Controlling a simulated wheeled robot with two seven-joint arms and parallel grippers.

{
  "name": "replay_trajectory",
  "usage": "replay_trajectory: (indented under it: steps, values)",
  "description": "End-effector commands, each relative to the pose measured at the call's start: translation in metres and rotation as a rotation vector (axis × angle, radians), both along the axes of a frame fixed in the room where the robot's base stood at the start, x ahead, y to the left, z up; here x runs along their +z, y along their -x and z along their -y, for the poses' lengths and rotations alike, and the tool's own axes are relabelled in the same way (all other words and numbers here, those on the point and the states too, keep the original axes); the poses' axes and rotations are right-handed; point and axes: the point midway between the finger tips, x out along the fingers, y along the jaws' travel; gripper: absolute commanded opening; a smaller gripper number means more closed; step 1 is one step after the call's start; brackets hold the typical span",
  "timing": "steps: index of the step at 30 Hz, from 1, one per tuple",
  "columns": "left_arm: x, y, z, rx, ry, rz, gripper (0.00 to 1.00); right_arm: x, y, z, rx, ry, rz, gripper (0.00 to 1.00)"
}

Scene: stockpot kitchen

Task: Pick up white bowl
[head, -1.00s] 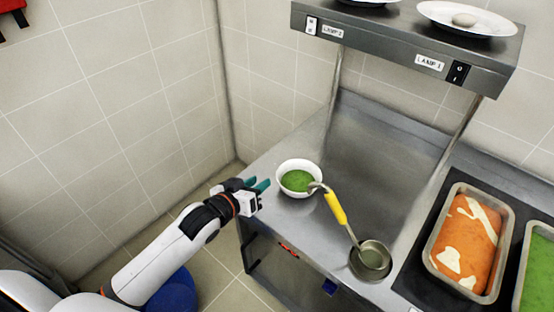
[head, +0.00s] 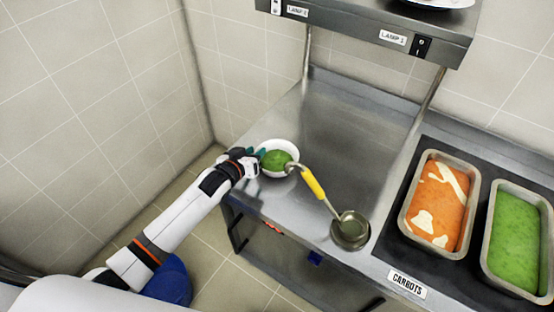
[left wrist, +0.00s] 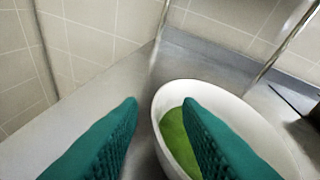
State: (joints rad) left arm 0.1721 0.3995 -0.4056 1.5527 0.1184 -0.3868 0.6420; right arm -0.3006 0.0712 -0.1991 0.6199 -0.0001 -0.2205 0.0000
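The white bowl (head: 292,148) holds green food and stands upright on the steel counter in the head view. My left gripper (head: 262,159) is at the bowl's left rim. In the left wrist view the bowl's rim (left wrist: 262,118) is large at the right. The two green fingers of my left gripper (left wrist: 160,105) are spread apart there. One finger is outside the bowl at its left and the other is over its inside, with the near left wall between them. My right gripper is not in view.
A ladle with a yellow handle (head: 313,184) lies to the right of the bowl, its hook end close to or on the rim. Trays of orange food (head: 408,222) and green food (head: 487,255) sit further right. A lamp shelf (head: 360,28) hangs above the back.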

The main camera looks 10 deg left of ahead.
Motion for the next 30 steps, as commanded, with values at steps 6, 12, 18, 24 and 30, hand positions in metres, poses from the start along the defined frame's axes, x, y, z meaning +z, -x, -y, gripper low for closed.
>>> replay_trajectory:
  steps: [6,12,18,24,30]
  values:
    - [-0.0047,-0.0116,0.0025,0.000,-0.001,0.000,0.31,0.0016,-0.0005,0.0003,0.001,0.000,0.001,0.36]
    - [-0.0047,-0.0113,0.0025,0.000,-0.001,0.001,0.27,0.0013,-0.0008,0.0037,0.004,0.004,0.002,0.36]
    - [-0.0045,-0.0113,0.0022,0.001,-0.001,0.001,0.00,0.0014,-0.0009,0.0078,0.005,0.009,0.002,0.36]
    - [-0.0050,-0.0111,0.0021,0.001,-0.001,0.000,0.00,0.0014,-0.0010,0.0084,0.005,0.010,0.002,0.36]
    - [-0.0040,-0.0114,0.0023,0.000,-0.001,0.002,0.00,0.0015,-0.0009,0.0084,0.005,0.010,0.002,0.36]
